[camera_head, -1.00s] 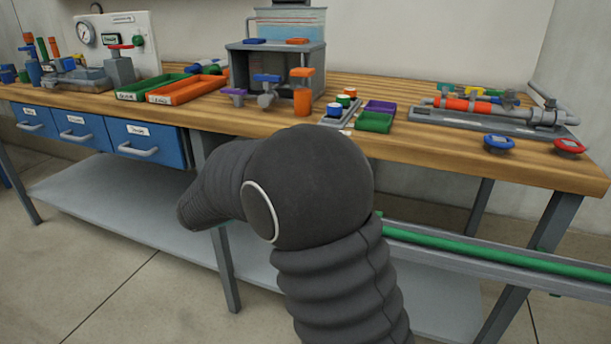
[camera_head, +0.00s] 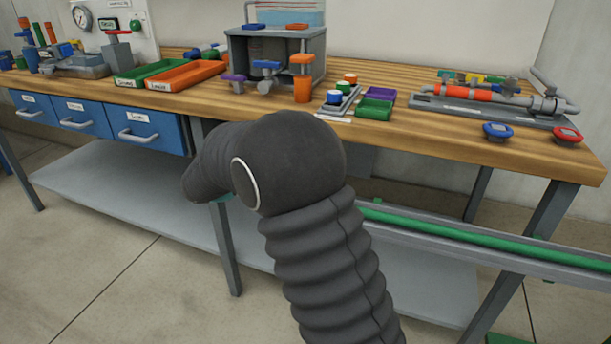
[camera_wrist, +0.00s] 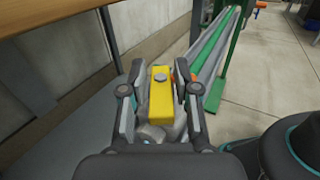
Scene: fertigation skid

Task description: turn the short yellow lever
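A short yellow lever (camera_wrist: 160,99) with a grey bolt on its top lies between the fingers of my gripper (camera_wrist: 160,70) in the wrist view. The fingers stand on both sides of it, and a narrow gap seems to show at each side. Grey metal fittings lie below the lever, partly hidden by my gripper. In the head view my dark arm hides my gripper and this lever.
A wooden workbench (camera_head: 430,150) carries trays, valves and a pipe assembly (camera_head: 480,98). Blue drawers (camera_head: 80,116) hang at its left. A green pipe rail (camera_head: 470,242) runs low at the right, also in the wrist view (camera_wrist: 212,48). A grey lower shelf (camera_head: 130,205) lies underneath.

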